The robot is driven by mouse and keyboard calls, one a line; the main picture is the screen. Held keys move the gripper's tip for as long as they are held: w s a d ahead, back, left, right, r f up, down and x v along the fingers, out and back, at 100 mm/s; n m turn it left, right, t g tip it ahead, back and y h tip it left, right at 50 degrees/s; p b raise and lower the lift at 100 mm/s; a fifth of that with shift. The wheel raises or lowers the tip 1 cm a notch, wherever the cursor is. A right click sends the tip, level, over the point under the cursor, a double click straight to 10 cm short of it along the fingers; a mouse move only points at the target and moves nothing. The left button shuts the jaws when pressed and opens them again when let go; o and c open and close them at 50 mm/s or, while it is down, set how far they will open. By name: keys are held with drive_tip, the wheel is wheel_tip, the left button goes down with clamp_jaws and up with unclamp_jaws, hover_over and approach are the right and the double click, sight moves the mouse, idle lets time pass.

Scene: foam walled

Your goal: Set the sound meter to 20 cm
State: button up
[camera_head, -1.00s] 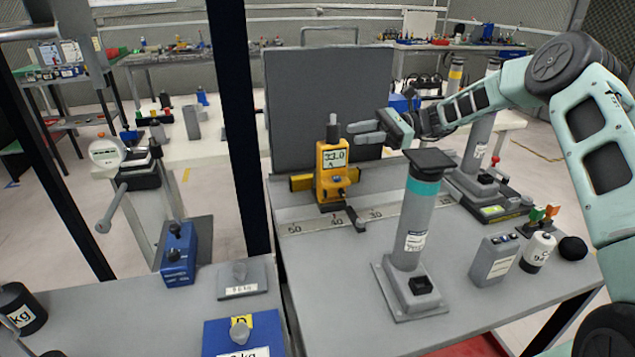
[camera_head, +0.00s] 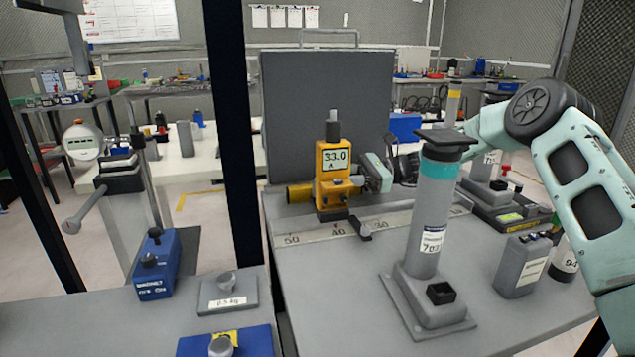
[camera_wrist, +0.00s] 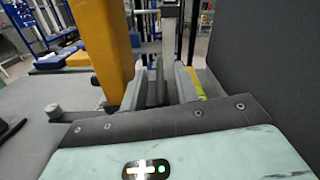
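The yellow sound meter (camera_head: 333,170) stands upright on the scaled rail (camera_head: 318,232), its foot near the 40 mark. Its display reads 33.0. A dark clamp knob (camera_head: 364,231) sticks out at the foot's right. My gripper (camera_wrist: 160,88) is behind and to the right of the meter; in the head view the meter hides its fingers. In the wrist view the yellow body (camera_wrist: 96,45) rises close to the left of the fingers, not between them. The fingers look apart, with nothing clearly held. I cannot tell whether the gripper touches the meter.
A dark grey panel (camera_head: 325,110) stands behind the rail. A grey cylinder with a teal band (camera_head: 432,205) stands on the table in front, right of the meter. A grey box (camera_head: 521,265) is farther right. A black post (camera_head: 232,130) rises at the left.

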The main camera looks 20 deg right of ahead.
sight(318, 179)
drive_tip(key=a, duration=0.6)
drive_tip(key=shift+c, duration=0.3)
